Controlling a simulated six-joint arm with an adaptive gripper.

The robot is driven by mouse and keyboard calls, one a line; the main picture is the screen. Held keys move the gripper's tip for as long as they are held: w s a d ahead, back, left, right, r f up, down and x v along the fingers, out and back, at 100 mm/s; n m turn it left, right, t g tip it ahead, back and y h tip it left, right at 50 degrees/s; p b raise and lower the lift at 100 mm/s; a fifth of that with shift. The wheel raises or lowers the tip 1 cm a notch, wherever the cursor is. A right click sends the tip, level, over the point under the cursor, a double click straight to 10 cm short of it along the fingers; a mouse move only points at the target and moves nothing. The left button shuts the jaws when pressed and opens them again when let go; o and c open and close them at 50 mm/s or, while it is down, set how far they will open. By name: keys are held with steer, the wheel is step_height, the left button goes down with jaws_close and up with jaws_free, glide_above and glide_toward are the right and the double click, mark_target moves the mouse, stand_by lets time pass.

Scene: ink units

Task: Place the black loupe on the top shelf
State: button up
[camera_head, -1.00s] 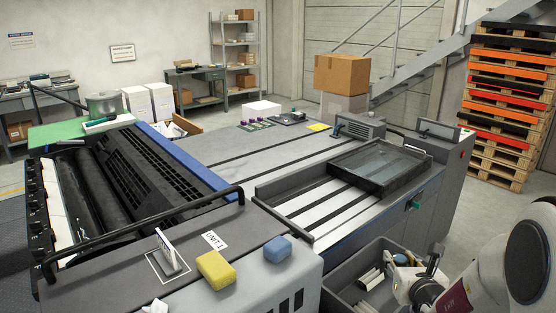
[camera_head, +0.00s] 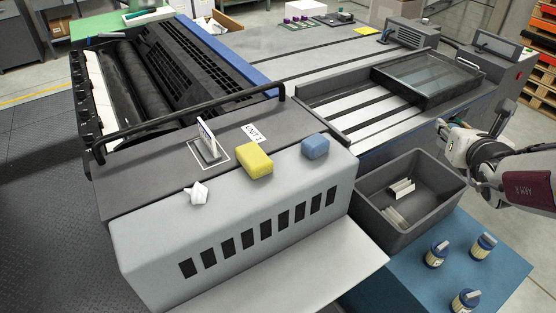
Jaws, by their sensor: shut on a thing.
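My gripper (camera_head: 446,126) is at the right, above the back right side of the grey bin, its fingers pointing left. It is small and partly hidden by its own wrist. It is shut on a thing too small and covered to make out. I cannot pick out the black loupe with certainty. No shelf rack shows in the present view.
The grey bin (camera_head: 372,205) holds pale blocks. Several yellow-labelled tins (camera_head: 436,254) stand on a blue surface (camera_head: 400,285). A yellow sponge (camera_head: 254,161), blue sponge (camera_head: 315,146) and crumpled white cloth (camera_head: 197,193) lie on the press (camera_head: 140,197). A glass-topped frame (camera_head: 428,78) is behind.

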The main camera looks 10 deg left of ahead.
step_height(320, 180, up, 3)
steer(key=shift+r, duration=0.95)
steer(key=w+a+r+n+g+y, duration=0.1)
steer(key=a+n+g+y, duration=0.45)
steer(key=a, duration=2.25)
steer(key=s+a+f+n+g+y, duration=0.15)
steer(key=s+a+n+y, duration=0.35)
steer(key=a, duration=0.7)
steer(key=s+a+n+g+y, duration=0.25)
steer(key=s+a, duration=0.45)
steer(key=a, duration=0.5)
steer(key=shift+n+t, duration=0.25)
steer(key=shift+n, duration=0.05)
steer(key=shift+d+f, duration=0.15)
steer(key=shift+f, duration=1.1)
steer(key=shift+d+f, duration=0.1)
steer(key=shift+f, duration=1.1)
